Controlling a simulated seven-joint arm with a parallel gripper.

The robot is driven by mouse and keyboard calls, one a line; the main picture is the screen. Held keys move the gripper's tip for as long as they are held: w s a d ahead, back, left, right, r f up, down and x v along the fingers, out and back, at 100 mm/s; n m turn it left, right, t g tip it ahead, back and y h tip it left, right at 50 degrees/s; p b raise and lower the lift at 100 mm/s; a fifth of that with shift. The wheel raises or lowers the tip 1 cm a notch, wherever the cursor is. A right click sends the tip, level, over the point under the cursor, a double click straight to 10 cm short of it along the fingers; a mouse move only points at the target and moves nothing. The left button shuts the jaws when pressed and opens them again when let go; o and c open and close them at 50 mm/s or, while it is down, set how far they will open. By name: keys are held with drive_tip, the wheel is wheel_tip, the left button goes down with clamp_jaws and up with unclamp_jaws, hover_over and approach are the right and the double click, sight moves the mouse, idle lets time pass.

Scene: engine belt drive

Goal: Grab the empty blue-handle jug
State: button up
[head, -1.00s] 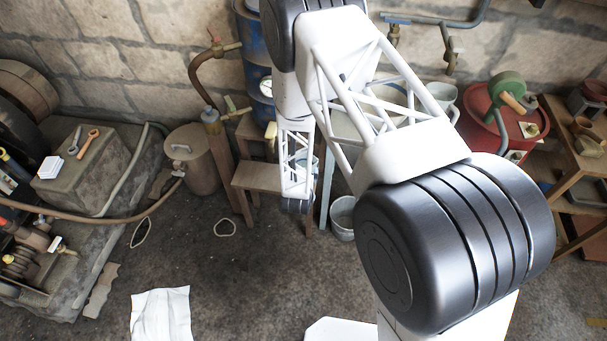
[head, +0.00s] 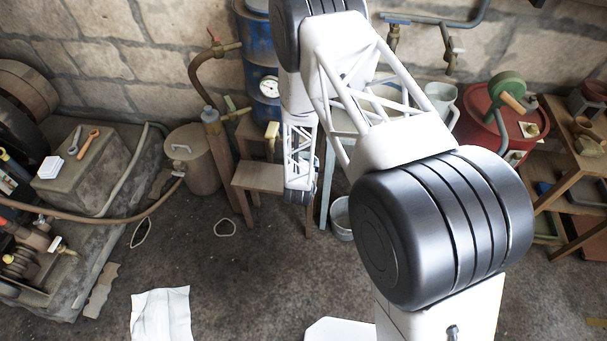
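A pale grey jug (head: 440,95) stands near the wall, right of my upper arm, with its handle on the right. I cannot tell whether its handle is blue or whether it is empty. My arm crosses the middle of the head view and hides part of the table behind it. Its far part hangs down in front of the wooden stool and ends in view at a dark joint. My gripper is not visible, and no other jug with a clearly blue handle shows.
A wooden stool (head: 257,178) and a blue barrel (head: 262,58) stand left of my forearm. A pale bucket (head: 341,214) is on the floor. A red drum (head: 492,122) and a wooden shelf (head: 570,150) are at right. The floor in front is mostly clear.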

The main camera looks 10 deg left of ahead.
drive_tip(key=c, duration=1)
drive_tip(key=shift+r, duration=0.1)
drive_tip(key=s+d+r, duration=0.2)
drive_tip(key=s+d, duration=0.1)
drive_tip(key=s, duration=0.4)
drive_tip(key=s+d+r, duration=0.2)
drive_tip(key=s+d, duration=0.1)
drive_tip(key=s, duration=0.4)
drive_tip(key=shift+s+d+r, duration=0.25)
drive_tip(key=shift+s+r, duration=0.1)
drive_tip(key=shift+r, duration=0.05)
